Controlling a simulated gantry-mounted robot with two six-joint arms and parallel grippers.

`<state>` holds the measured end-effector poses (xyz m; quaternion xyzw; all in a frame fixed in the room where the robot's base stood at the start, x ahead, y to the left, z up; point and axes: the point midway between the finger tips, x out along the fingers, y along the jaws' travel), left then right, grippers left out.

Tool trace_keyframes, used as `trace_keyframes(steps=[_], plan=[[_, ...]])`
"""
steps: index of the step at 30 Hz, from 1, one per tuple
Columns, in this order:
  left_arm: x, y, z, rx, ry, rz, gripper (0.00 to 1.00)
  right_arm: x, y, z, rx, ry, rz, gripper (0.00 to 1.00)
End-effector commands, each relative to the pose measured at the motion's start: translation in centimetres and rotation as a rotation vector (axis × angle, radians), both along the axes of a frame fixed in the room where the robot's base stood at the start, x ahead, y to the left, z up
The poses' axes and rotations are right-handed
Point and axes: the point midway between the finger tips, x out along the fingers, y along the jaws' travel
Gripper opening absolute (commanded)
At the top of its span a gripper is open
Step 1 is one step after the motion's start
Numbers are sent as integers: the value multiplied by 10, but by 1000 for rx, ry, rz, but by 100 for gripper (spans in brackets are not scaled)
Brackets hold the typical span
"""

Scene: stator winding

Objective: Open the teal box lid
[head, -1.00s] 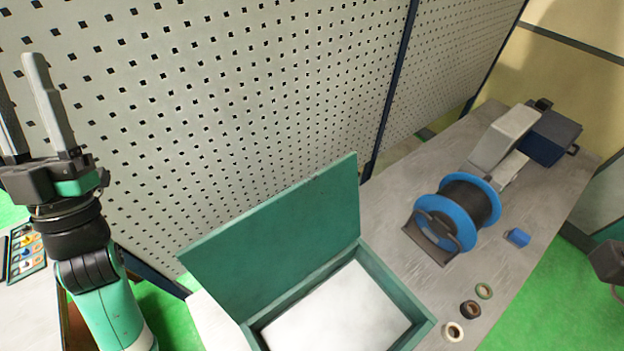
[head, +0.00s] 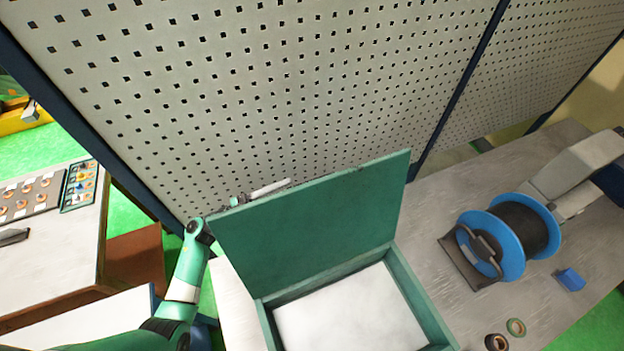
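The teal box (head: 436,322) stands on the workbench at the bottom centre. Its lid (head: 315,222) is raised and leans back toward the perforated panel, so the pale inside of the box shows. My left gripper (head: 276,187) is behind the lid's upper left edge. Only a light finger shows above that edge, and the lid hides the rest, so its opening cannot be judged. I cannot tell whether it touches the lid.
A blue spool (head: 508,240) on a stand, a small blue block (head: 570,279) and tape rolls (head: 497,342) lie right of the box. The perforated panel (head: 280,90) rises close behind. A table with a parts tray (head: 30,197) is at the left.

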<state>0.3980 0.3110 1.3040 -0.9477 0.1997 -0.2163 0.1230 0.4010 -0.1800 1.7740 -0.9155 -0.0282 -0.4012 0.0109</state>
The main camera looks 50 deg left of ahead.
Motion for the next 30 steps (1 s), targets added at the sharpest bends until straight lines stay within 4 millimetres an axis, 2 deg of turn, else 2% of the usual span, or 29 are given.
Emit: trace_keyframes(steps=[3, 9, 19, 20, 28, 30], plan=[[23, -14, 13, 3, -2, -6, 50, 0, 0, 8, 0, 0, 0, 50], [49, -27, 24, 2, -3, -2, 50, 0, 0, 12, 0, 0, 0, 50], [56, -29, 25, 1, -2, 1, 50, 0, 0, 12, 0, 0, 0, 50], [56, -29, 25, 1, -2, 1, 48, 0, 0, 12, 0, 0, 0, 50], [55, -29, 25, 1, -2, 1, 0, 0, 0, 12, 0, 0, 0, 50], [55, -29, 25, 1, -2, 1, 0, 0, 0, 12, 0, 0, 0, 50]])
